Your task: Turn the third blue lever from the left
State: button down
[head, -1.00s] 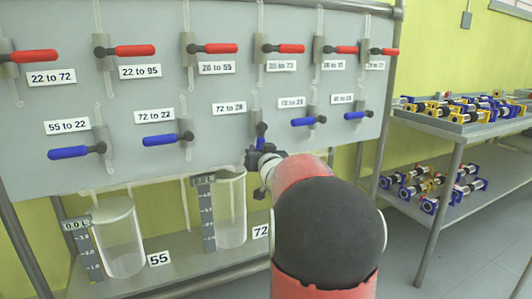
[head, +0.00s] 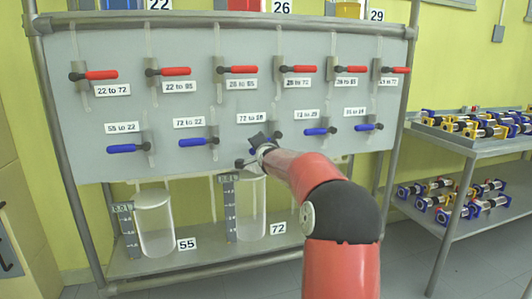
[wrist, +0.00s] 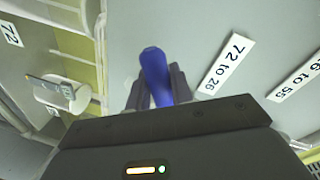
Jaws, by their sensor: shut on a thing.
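The third blue lever from the left (wrist: 157,75) is on the lower row of the grey panel (head: 225,110). In the wrist view its blue handle lies between the two fingers of my gripper (wrist: 158,88), which is shut on it. In the head view my gripper (head: 258,143) is at this lever, just under a label, and covers most of it; only a bit of blue shows. The label beside it reads 72 to 26 in the wrist view (wrist: 225,63). The lever's exact angle is hard to tell.
The second blue lever (head: 193,142) is left of my gripper and the fourth (head: 317,132) is right of it. Red levers (head: 240,70) line the row above. Glass vessels (head: 155,225) stand below. A shelf rack (head: 455,140) with parts stands right.

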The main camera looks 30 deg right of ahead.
jog(key=r+m, duration=0.1)
jog(key=r+m+b, duration=0.1)
jog(key=m, duration=0.1)
jog(key=shift+w+a+y, duration=0.1)
jog(key=shift+a+y, duration=0.2)
jog(key=shift+a, duration=0.05)
jog(key=shift+a+r+m+b, duration=0.1)
jog(key=shift+r+m+b, duration=0.3)
jog(key=shift+r+m, duration=0.5)
jog(key=shift+f, duration=0.1)
jog(key=c, duration=1.3)
grip_release()
jog(key=shift+o, duration=0.2)
jog(key=b+v, duration=0.4)
jog(key=v, duration=0.3)
jog(key=shift+s, duration=0.4)
